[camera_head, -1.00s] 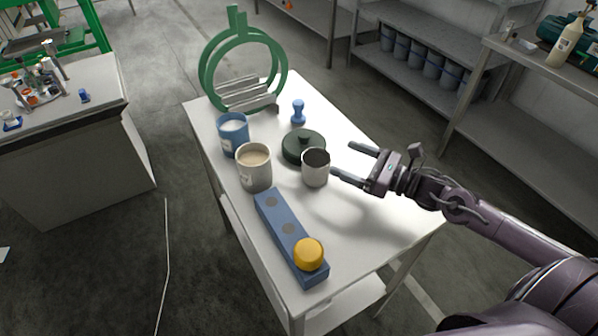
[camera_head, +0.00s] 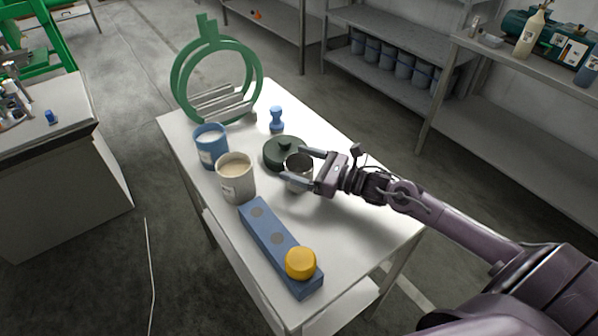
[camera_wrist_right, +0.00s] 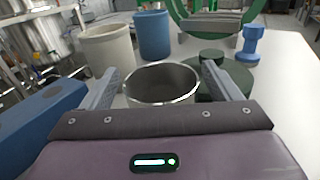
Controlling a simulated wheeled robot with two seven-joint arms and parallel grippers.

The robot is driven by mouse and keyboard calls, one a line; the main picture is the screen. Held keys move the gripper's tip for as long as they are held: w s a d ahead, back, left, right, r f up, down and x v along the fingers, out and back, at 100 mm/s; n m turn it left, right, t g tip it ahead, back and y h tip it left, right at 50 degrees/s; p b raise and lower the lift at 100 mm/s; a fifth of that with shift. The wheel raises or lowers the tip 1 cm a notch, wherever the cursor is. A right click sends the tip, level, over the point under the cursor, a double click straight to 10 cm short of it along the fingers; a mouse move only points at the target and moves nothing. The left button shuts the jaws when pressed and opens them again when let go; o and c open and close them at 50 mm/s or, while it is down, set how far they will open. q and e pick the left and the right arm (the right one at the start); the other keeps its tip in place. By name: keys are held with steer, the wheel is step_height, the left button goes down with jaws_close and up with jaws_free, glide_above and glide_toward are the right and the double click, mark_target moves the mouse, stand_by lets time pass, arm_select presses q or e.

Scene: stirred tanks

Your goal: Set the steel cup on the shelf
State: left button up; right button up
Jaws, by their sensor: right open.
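The steel cup (camera_head: 299,170) stands upright on the white table, beside a dark green lidded dish. It also shows in the right wrist view (camera_wrist_right: 162,84), empty, with its open rim up. My right gripper (camera_head: 298,166) is open, with one finger on each side of the cup. In the right wrist view the fingers (camera_wrist_right: 168,85) flank the cup, and I cannot tell whether they touch it. The right gripper partly hides the cup in the head view. Grey shelving (camera_head: 395,50) stands behind the table, with a lower level holding several grey-blue pots. My left gripper is not in view.
On the table (camera_head: 355,228) are a beige cup (camera_head: 236,180), a blue cup (camera_head: 210,147), the dark green dish (camera_head: 283,152), a blue knobbed piece (camera_head: 277,120), a green ring stand (camera_head: 177,85) and a blue block (camera_head: 262,232) with a yellow knob (camera_head: 300,263). The right front tabletop is clear.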

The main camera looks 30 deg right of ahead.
steer(key=shift+x, duration=0.85)
steer(key=c, duration=1.1)
steer(key=shift+r, duration=0.1)
